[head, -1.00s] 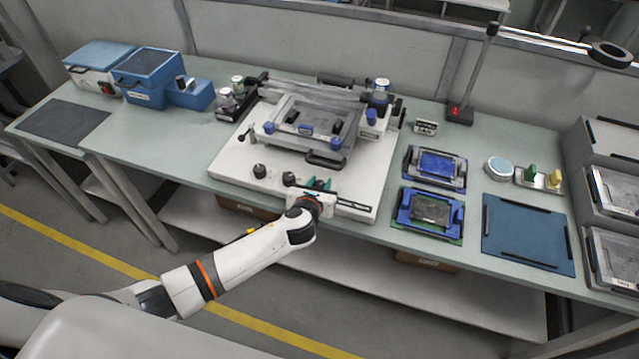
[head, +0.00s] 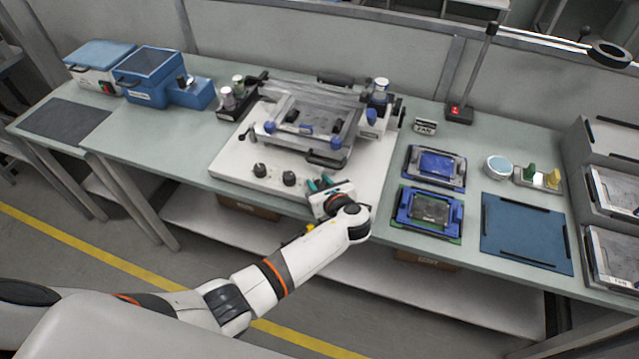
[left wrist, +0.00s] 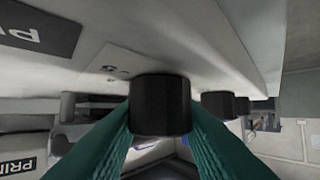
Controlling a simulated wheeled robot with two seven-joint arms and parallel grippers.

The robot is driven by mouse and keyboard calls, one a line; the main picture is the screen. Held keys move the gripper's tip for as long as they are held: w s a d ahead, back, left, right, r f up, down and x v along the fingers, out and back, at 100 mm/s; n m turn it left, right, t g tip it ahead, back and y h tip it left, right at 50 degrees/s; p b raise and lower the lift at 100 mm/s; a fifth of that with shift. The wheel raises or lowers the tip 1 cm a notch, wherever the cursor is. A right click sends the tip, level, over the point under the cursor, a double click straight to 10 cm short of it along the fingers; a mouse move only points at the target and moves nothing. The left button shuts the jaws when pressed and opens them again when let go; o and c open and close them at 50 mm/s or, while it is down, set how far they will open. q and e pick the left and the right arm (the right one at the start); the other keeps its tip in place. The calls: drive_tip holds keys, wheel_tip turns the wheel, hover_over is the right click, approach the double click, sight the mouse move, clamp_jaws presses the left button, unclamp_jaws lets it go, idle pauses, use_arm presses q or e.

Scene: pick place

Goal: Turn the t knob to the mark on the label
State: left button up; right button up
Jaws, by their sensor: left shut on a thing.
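A black round knob (left wrist: 160,104) on the white base plate (head: 232,165) sits between the two teal fingers of my left gripper (head: 322,184) in the left wrist view. The fingers are shut on its sides. In the head view the gripper and wrist hide this knob, at the front right of the plate. Two more black knobs, a left one (head: 259,170) and a middle one (head: 289,178), stand to its left. A dark label with partly cut-off white letters (left wrist: 35,30) shows in the left wrist view. I cannot make out the mark. My right gripper is not in view.
A frame fixture with blue clamps (head: 310,128) stands on the plate behind the knobs. Blue board holders (head: 430,208) and a blue mat (head: 527,235) lie to the right.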

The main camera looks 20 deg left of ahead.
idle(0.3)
use_arm(q)
drive_tip(key=o, duration=1)
drive_tip(key=v, duration=1.2)
drive_tip(key=shift+d+b, duration=0.1)
drive_tip(key=shift+b, duration=0.2)
drive_tip(key=shift+w, duration=0.1)
